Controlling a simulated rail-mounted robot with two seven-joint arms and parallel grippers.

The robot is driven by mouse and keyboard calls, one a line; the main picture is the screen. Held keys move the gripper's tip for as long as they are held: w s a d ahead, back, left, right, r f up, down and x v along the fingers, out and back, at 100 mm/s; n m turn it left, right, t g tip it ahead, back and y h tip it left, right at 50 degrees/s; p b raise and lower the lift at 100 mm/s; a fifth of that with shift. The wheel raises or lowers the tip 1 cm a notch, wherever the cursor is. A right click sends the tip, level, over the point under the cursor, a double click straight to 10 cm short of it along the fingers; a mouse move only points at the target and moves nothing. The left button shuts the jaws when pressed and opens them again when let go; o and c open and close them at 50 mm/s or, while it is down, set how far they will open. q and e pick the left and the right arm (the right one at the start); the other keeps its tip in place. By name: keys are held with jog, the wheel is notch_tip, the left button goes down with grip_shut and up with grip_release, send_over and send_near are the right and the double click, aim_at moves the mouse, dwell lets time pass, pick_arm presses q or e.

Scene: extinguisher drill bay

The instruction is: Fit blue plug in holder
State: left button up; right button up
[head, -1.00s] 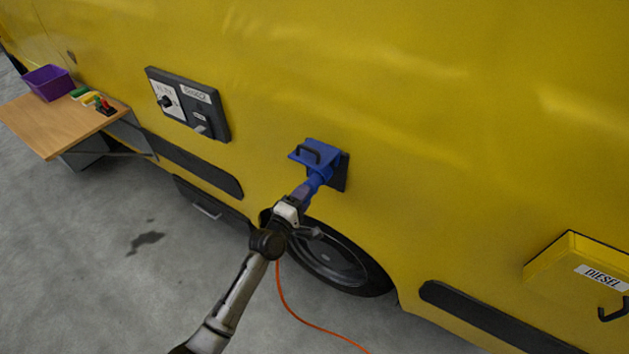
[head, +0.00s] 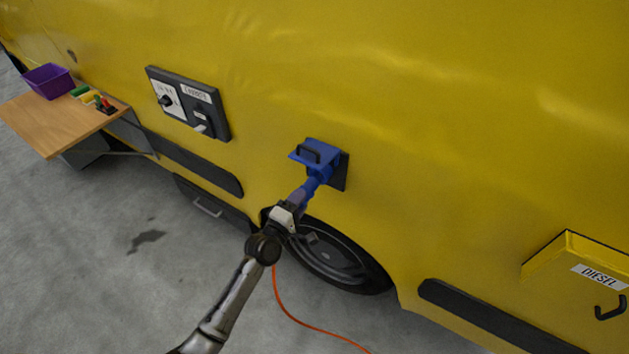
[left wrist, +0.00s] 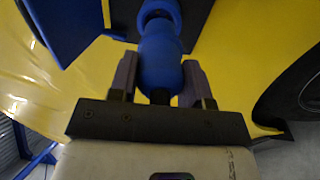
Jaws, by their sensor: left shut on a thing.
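The blue holder (head: 322,153) is mounted on a black plate on the yellow vehicle side, its hinged lid raised. The blue plug (head: 313,184) is just below and in front of the holder mouth, tilted up toward it. I cannot tell how deep it sits in the mouth. My left gripper (head: 300,198) is shut on the plug. In the left wrist view the plug (left wrist: 160,68) is between the two fingers (left wrist: 160,80), with a blue collar (left wrist: 160,15) ahead of it. An orange cable (head: 293,315) hangs below the gripper. My right gripper is not in view.
A dark switch panel (head: 188,104) is on the vehicle at upper left. A wooden shelf (head: 55,122) holds a purple bin (head: 48,79) and small coloured items. A wheel (head: 340,255) is below the holder. A yellow DIESEL box (head: 575,270) with a hook juts out at right.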

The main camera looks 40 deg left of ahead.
pick_arm(q)
jog(key=shift+s+d+f+p, duration=0.1)
jog(key=shift+s+p, duration=0.45)
jog(key=shift+s, duration=1.15)
